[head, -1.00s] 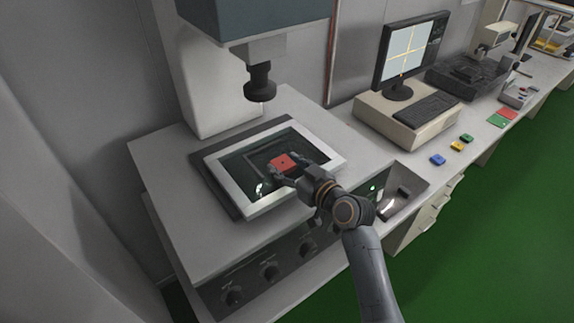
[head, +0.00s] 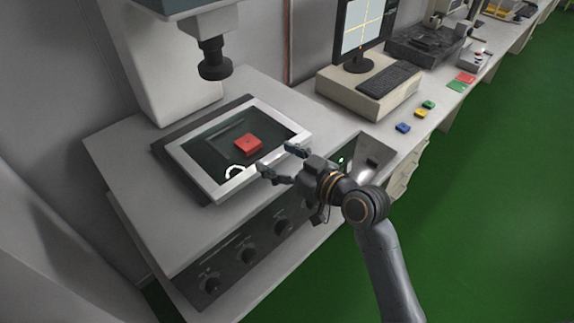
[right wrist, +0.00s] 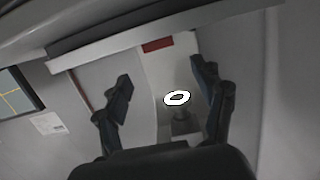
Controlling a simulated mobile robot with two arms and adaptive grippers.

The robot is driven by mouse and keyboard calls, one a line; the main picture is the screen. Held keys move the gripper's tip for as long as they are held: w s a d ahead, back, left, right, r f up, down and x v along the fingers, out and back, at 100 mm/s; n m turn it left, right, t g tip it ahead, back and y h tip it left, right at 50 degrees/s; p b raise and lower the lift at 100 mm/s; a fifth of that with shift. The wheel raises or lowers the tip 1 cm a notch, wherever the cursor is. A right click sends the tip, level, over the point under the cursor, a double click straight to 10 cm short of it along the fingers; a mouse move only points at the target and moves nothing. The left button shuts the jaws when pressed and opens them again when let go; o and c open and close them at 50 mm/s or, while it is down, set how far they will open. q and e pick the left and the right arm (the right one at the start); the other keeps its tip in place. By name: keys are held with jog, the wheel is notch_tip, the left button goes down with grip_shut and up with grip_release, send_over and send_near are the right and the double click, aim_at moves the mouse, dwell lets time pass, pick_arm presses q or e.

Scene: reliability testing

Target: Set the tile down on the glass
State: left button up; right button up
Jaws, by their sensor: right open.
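The red tile (head: 248,145) lies flat on the dark glass (head: 208,152) of the microscope stage, a little right of the middle. My right gripper (head: 277,160) is open and empty. Its fingertips are at the near right side of the stage frame, apart from the tile. In the right wrist view my fingers (right wrist: 160,75) are spread with nothing between them held. A red patch (right wrist: 158,45), likely the tile, shows beyond them near the top. A white ring of light (right wrist: 177,98) shows between the fingers. My left gripper is out of view.
A pale frame (head: 293,128) surrounds the glass. The dark microscope lens (head: 214,62) hangs above and behind the stage. Blue (head: 403,127), yellow (head: 421,113) and green (head: 429,104) tiles lie on the bench to the right, near a keyboard (head: 388,79) and monitor.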

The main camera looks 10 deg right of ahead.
jog(key=shift+v, duration=1.35)
jog(key=s+d+f+m+g+h, duration=0.2)
jog(key=s+d+f+g+h, duration=0.25)
jog(key=s+f, duration=0.75)
jog(key=s+d+f+m+g+h, duration=0.2)
jog(key=s+d+f, duration=0.2)
jog(key=s, duration=0.2)
jog(key=s+d+f+m+g+h, duration=0.1)
jog(key=s+d+f+g+h, duration=0.15)
jog(key=s+d+f, duration=0.35)
notch_tip(320, 180, down, 26)
jog(key=s+a+g+b, duration=0.1)
jog(key=s+b, duration=0.2)
jog(key=s+d+f+g+b, duration=0.1)
jog(key=s+d+f+b, duration=0.1)
jog(key=s+f, duration=1.5)
jog(key=shift+d+f, duration=0.45)
jog(key=shift+f, duration=0.45)
